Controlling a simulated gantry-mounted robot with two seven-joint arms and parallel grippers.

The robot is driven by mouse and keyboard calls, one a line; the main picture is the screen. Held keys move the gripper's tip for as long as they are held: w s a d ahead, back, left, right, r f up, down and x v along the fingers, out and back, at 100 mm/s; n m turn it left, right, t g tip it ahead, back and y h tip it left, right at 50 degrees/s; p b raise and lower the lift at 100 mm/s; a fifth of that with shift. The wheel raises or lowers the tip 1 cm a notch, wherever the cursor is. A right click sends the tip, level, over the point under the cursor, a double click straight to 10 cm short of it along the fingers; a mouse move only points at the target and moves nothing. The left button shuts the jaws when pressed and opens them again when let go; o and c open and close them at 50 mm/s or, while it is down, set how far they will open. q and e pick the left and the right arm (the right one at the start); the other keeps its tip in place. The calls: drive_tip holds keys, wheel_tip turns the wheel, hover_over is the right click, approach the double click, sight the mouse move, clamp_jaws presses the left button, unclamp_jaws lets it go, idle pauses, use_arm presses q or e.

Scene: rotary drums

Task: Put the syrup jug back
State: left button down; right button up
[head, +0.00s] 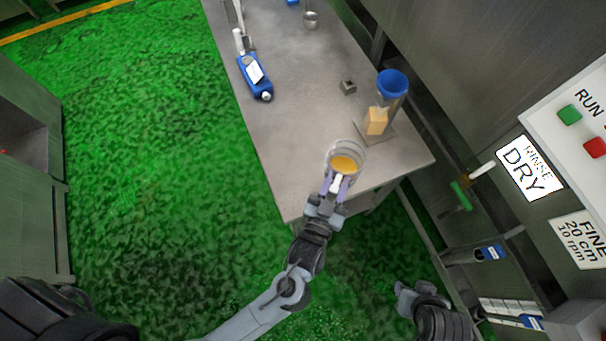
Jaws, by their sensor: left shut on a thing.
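The syrup jug (345,160) is a clear round vessel with amber syrup in it, at the near end of the grey metal table. My left gripper (337,184) is shut on the jug's near side, where a pale handle shows between the fingers. The jug looks upright. I cannot tell whether its base touches the table or is a little above it.
A control panel (570,125) and shelves are at the right. Green floor is clear at the left.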

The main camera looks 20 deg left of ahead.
use_arm(q)
drive_tip(key=w+a+f+b, duration=0.2)
drive_tip(key=a+f+b, duration=0.8)
drive_tip(key=a+b, duration=0.1)
drive_tip(key=shift+f+b, duration=0.35)
drive_tip(key=shift+f, duration=0.15)
drive_tip(key=c, duration=0.8)
unclamp_jaws()
drive_tip(key=shift+s, duration=0.1)
